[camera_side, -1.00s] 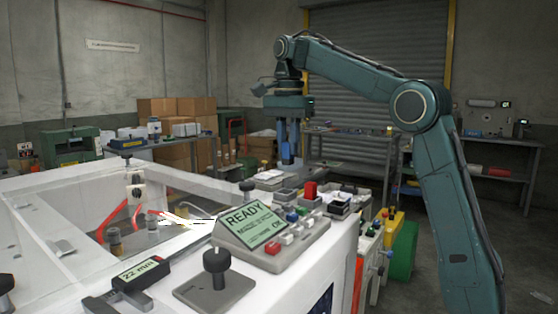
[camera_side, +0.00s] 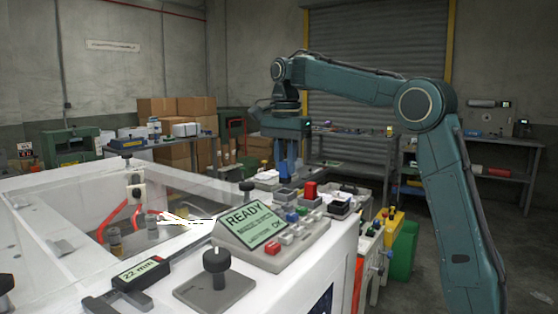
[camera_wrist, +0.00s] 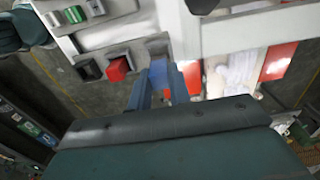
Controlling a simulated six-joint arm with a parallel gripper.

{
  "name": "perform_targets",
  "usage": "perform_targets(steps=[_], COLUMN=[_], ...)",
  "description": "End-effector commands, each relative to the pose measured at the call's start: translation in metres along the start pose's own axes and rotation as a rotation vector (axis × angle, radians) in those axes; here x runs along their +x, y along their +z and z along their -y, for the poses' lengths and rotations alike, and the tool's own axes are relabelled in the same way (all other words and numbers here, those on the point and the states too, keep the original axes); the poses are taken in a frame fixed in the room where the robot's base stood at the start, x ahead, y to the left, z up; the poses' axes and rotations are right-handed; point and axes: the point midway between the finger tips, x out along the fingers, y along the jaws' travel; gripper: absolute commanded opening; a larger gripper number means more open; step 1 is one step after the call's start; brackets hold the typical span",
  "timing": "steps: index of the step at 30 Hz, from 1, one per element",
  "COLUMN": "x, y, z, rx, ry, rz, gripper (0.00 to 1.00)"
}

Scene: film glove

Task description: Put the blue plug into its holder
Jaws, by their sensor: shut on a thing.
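My gripper (camera_side: 287,168) is above the far right edge of the white machine in the side view, pointing down. In the wrist view my gripper (camera_wrist: 158,80) has its two fingers closed around the blue plug (camera_wrist: 158,49). The plug sits between the fingertips, with its lower side partly hidden. A red plug (camera_wrist: 118,68) sits in a grey holder to the left in the wrist view, and a dark holder (camera_wrist: 88,70) is beside it. I cannot tell whether the blue plug touches a holder below it.
The READY console (camera_side: 262,222) with several buttons stands nearer the camera. A taller red block (camera_side: 310,190) and grey blocks (camera_side: 285,195) stand close below the gripper. A black knob (camera_side: 247,190) rises to their left.

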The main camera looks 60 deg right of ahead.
Motion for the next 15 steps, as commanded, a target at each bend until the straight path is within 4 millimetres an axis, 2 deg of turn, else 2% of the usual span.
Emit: perform_targets(steps=[8,15], x=[0.004,0.025], y=[0.000,0.000], z=[0.000,0.000], rx=[0.000,0.000], ry=[0.000,0.001], rz=[0.000,0.000], gripper=[0.00,0.00])
